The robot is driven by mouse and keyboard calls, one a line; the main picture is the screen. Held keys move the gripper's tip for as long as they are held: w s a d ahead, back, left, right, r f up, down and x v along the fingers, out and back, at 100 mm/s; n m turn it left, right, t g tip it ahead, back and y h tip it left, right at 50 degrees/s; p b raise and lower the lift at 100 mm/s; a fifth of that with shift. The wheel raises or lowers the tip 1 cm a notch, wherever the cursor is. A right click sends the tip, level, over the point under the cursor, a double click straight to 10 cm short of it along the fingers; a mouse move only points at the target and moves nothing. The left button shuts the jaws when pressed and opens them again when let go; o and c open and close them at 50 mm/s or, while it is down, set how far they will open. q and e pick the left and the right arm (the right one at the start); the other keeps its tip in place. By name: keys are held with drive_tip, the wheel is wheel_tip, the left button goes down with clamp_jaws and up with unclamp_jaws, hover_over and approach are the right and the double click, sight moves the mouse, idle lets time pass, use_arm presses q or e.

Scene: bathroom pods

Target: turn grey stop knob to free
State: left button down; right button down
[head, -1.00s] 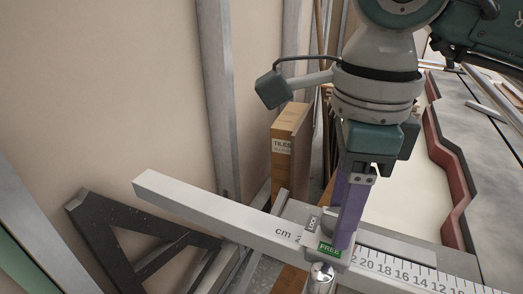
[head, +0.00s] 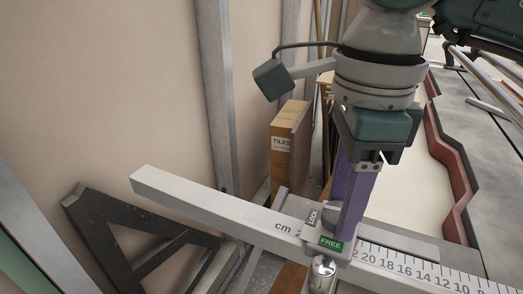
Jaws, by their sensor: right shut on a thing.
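The grey stop knob (head: 327,214) sits on a sliding stop block on the pale rail (head: 225,211). The block carries a grey LOCK label (head: 313,217) and a green FREE label (head: 331,244). My right gripper (head: 349,222) comes down from above, with its purple fingers shut on the knob. The fingers hide much of the knob, so I cannot tell exactly which label it points to. My left gripper is not in view.
The rail has a centimetre scale (head: 420,281) running right. A box marked TILES (head: 287,150) stands behind it. A dark triangular bracket (head: 125,240) stands at the left by the wall. A shiny metal ball (head: 323,266) is in front of the block.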

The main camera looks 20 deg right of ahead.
drive_tip(key=shift+f+n+b, duration=0.2)
drive_tip(key=shift+n+b, duration=0.5)
drive_tip(key=shift+n, duration=0.1)
drive_tip(key=n+b, duration=0.6)
drive_tip(key=n, duration=0.1)
drive_tip(key=shift+b, duration=0.4)
drive_tip(key=n+b, duration=0.3)
drive_tip(key=shift+n, duration=0.4)
drive_tip(key=n+b, duration=0.2)
drive_tip(key=n, duration=0.2)
drive_tip(key=shift+r+b, duration=0.15)
drive_tip(key=shift+b, duration=0.25)
drive_tip(key=shift+r+n, duration=0.1)
drive_tip(key=shift+n, duration=0.2)
drive_tip(key=shift+c, duration=1.8)
unclamp_jaws()
